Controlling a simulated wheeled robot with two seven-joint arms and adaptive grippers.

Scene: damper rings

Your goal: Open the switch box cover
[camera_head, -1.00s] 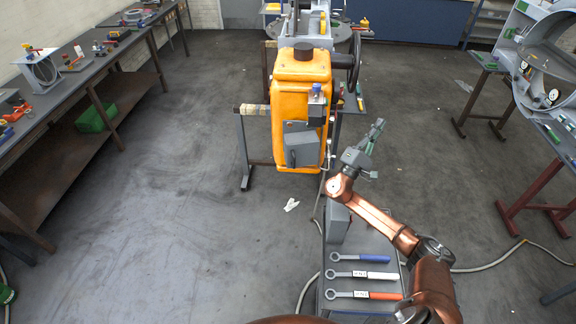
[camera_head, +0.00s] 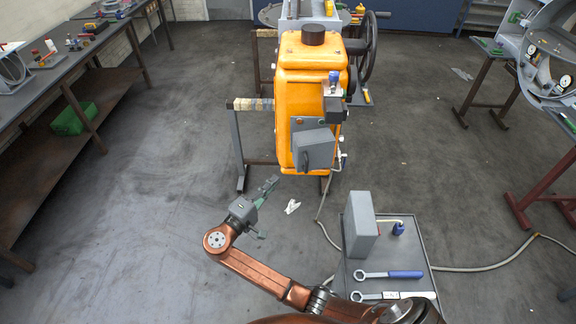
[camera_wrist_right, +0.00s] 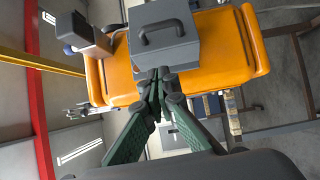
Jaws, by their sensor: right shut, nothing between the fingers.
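The switch box (camera_head: 313,148) is a grey box on the front of the orange machine (camera_head: 305,88). Its cover looks shut. In the right wrist view the switch box (camera_wrist_right: 163,45) has a dark bar handle (camera_wrist_right: 166,32) on its face. My right gripper (camera_head: 275,182) is in front of the switch box, below and left of it in the head view, with its fingers toward the machine. It is shut and empty. In the right wrist view its green fingertips (camera_wrist_right: 157,76) meet just below the box in the picture; I cannot tell the gap. My left gripper is out of view.
A tray cart (camera_head: 420,270) with a grey box (camera_head: 360,228) and ring wrenches (camera_head: 390,274) stands right of my right arm. A hose (camera_head: 480,266) runs over the floor. A workbench (camera_head: 70,70) lines the left wall. The floor left of the machine is clear.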

